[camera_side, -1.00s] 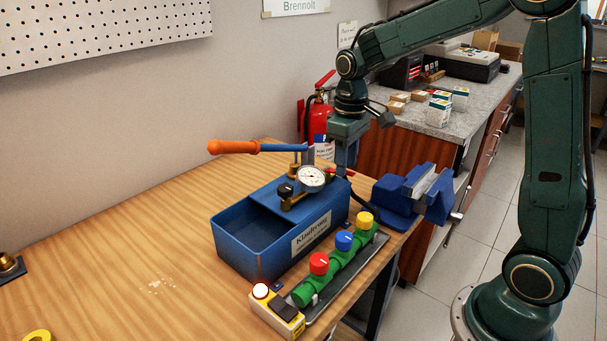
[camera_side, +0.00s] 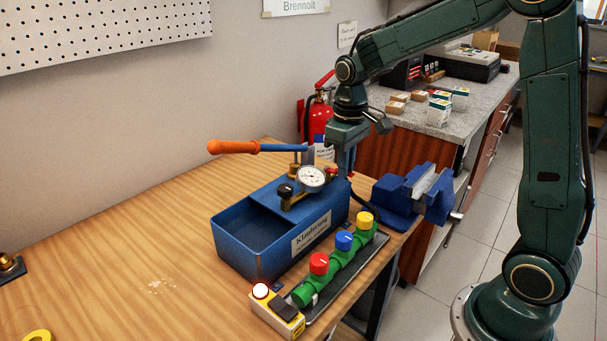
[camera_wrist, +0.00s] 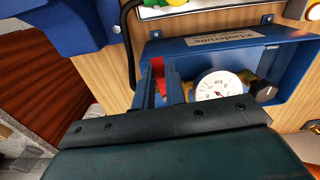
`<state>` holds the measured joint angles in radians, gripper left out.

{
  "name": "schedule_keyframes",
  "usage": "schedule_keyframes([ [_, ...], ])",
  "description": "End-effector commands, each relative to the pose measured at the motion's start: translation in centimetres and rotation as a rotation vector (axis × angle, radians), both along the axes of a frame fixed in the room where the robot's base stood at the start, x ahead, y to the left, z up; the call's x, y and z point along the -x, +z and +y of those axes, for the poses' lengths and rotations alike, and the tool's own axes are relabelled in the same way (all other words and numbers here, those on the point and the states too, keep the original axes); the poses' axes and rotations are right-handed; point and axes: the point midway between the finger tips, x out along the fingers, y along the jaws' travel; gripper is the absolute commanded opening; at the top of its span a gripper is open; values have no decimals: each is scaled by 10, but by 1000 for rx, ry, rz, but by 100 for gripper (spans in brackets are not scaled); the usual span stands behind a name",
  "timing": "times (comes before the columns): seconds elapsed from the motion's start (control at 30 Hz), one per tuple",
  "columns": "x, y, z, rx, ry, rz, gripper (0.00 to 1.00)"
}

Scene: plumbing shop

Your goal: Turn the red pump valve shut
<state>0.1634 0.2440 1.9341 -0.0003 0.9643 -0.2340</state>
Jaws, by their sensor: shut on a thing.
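The red pump valve handle (camera_wrist: 158,72) shows in the wrist view between the two fingers of my gripper (camera_wrist: 157,90), which is shut on it. The handle's lower part runs down between the fingers. In the side view my gripper (camera_side: 344,168) points down at the back right end of the blue pump (camera_side: 262,262), and the fingers hide most of the valve. The round white pressure gauge (camera_side: 311,179) sits just left of my gripper; it also shows in the wrist view (camera_wrist: 219,86). The valve's exact angle cannot be read.
The orange-ended pump lever (camera_side: 232,147) stands out to the left. A green manifold (camera_side: 335,269) with red, blue and yellow knobs lies in front. A blue vise (camera_side: 402,190) is close on the right. The table's left is mostly clear.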

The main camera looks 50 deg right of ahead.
Motion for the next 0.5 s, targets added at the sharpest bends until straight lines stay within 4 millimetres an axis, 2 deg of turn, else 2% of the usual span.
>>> schedule_keyframes([
  [0.2, 0, 1, 4, 1, -75, -2, 0],
  [0.47, 0, 1, 4, 1, -80, -2, 0],
  [0.5, 0, 1, 4, 1, -79, -2, 14],
])
